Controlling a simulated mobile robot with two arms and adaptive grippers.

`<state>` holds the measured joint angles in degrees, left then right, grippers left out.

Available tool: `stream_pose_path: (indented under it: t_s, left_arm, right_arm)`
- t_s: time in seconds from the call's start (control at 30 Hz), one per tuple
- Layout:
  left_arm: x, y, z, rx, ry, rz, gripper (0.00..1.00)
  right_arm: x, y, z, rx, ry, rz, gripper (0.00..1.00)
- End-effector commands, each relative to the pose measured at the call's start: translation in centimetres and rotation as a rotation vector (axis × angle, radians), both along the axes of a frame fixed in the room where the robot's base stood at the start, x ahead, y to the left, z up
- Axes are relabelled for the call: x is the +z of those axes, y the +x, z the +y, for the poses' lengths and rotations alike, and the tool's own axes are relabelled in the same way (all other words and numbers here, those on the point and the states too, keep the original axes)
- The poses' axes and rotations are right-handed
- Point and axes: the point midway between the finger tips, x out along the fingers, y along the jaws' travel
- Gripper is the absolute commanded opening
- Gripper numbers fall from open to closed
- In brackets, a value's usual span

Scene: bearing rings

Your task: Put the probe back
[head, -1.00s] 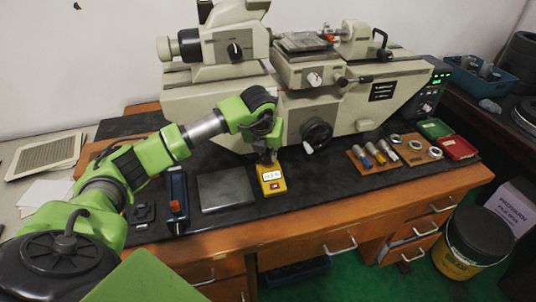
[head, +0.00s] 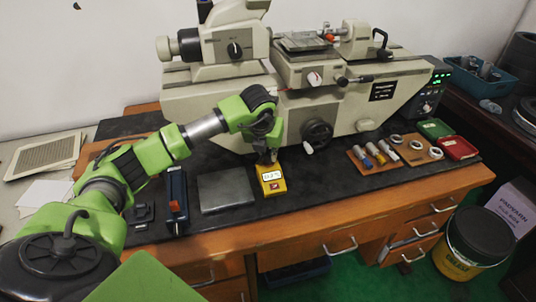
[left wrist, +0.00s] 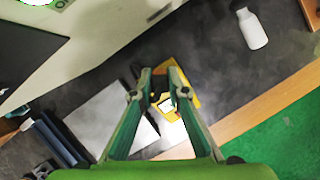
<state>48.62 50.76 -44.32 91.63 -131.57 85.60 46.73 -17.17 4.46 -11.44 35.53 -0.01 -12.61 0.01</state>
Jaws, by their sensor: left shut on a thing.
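The yellow meter (head: 271,187) with a lit display lies on the black mat in front of the big machine. It also shows in the left wrist view (left wrist: 188,100), partly behind my fingers. My left gripper (head: 267,160) is at the meter's back edge, pointing down. In the left wrist view its fingers (left wrist: 160,76) are shut on a small dark thing (left wrist: 157,88), which looks like the probe. The fingers hide most of it, and I cannot tell whether it touches the meter. My right gripper is not in view.
A grey plate (head: 225,190) and a blue tool (head: 177,195) lie left of the meter. The beige machine (head: 330,95) stands close behind. A wooden block with coloured pins (head: 372,155), a board with rings (head: 415,150) and a red tray (head: 457,148) are at the right.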

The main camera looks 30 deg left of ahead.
Motion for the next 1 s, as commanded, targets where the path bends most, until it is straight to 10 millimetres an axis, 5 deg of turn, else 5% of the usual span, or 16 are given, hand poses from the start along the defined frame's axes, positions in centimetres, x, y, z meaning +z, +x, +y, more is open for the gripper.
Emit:
stream_pose_path:
  t_s: [0.9,0.93,1.0]
  left_arm:
    - [-0.66,0.01,0.02,0.000,0.000,0.000,0.00]
    - [-0.61,0.01,0.02,0.000,0.000,-0.001,0.20]
    - [-0.60,0.01,0.01,0.000,0.000,0.000,0.34]
  right_arm:
    - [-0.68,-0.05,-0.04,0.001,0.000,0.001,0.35]
    - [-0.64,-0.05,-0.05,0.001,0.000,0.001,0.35]
    - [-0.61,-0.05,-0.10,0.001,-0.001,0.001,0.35]
